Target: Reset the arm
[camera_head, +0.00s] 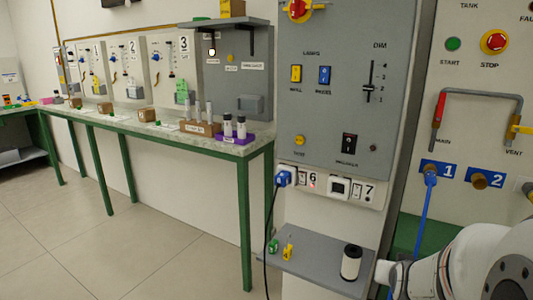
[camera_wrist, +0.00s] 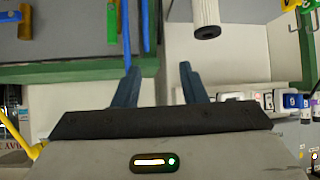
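My gripper (camera_wrist: 160,76) shows in the wrist view with its two dark blue fingers apart. Nothing is between them; a pale wall lies behind the gap. In the head view, part of my white arm (camera_head: 455,265) reaches in at the lower right, in front of the panels. My gripper is out of that view.
A grey shelf (camera_head: 318,272) holds a white-and-black cylinder (camera_head: 351,262) and small green and yellow pieces, close to my arm. A blue hose (camera_head: 425,215) hangs from port 1. A long bench (camera_head: 160,125) stands left; the floor (camera_head: 110,235) before it is clear.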

